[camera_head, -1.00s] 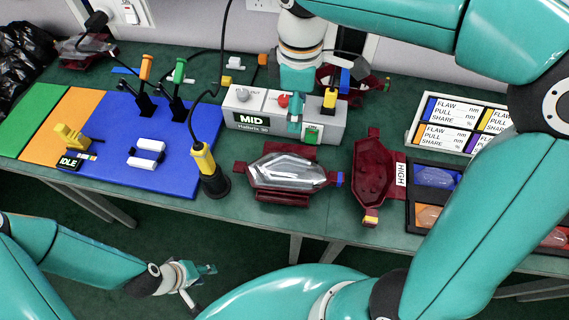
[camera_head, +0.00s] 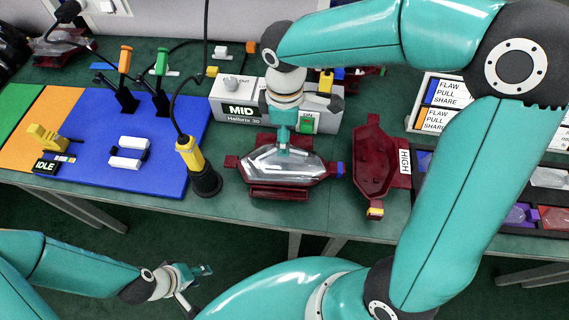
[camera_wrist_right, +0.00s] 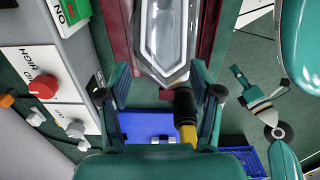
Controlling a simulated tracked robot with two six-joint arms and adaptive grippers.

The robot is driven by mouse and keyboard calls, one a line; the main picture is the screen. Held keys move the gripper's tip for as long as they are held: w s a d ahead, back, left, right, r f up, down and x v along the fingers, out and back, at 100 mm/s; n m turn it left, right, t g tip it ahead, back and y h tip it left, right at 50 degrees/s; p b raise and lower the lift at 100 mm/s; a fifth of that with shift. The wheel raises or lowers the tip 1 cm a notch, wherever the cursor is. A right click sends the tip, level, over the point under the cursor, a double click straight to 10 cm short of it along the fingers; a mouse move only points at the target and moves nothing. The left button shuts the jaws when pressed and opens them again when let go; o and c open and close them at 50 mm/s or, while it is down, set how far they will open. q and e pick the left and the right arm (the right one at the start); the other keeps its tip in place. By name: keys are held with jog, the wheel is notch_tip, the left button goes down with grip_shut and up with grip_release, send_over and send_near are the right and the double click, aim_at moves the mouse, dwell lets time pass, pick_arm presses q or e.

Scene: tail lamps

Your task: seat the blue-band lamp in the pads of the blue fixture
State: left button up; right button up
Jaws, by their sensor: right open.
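The blue-band lamp (camera_head: 262,175) has a dark red housing, a clear faceted lens facing up and a blue end at its right. It lies at the table's front edge. My right gripper (camera_head: 284,148) is above it, pointing down, and hides part of it. In the right wrist view my open fingers (camera_wrist_right: 160,88) are empty, with the clear lens (camera_wrist_right: 165,38) just beyond them. The blue fixture (camera_head: 175,180) is a flat blue board at the left with two white pads (camera_head: 127,153), which are empty. My left gripper (camera_head: 190,283) is low in front of the table, fingers apart, empty.
A black and yellow tool (camera_head: 200,172) stands between fixture and lamp. The grey MID box (camera_head: 227,108) is behind the lamp. Another red lamp (camera_head: 372,160) with a yellow end is at its right.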

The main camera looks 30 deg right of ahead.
aim_at(285, 164)
notch_tip(285, 164, down, 5)
jog(key=shift+s+a+f, duration=0.15)
jog(key=shift+f, duration=0.5)
jog(key=shift+f, duration=0.25)
dwell(0.5)
jog(key=shift+s, duration=0.1)
grip_shut()
